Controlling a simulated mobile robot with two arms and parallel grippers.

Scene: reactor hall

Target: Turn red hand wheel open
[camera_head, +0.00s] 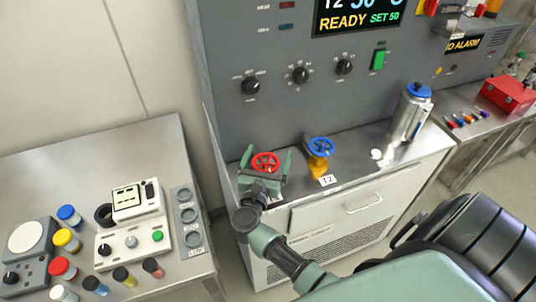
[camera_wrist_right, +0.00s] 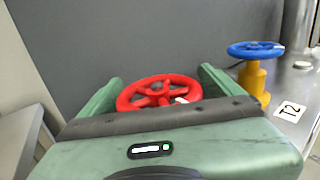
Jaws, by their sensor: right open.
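The red hand wheel (camera_head: 265,162) is at the left end of the steel counter under the grey panel. My right gripper (camera_head: 265,165) is open, with one green finger on each side of the wheel. In the right wrist view the red hand wheel (camera_wrist_right: 160,92) lies between the two fingers, with its near rim partly hidden behind the gripper body. I cannot tell whether the fingers touch the rim. The valve body under the wheel is hidden. My left gripper is not in view.
A blue hand wheel (camera_head: 319,148) on a yellow valve, labelled T2, stands just right of the red one. A steel flask (camera_head: 409,112) with a blue lid is farther right. The grey panel (camera_head: 230,60) rises behind. A side table (camera_head: 150,140) with jars is at left.

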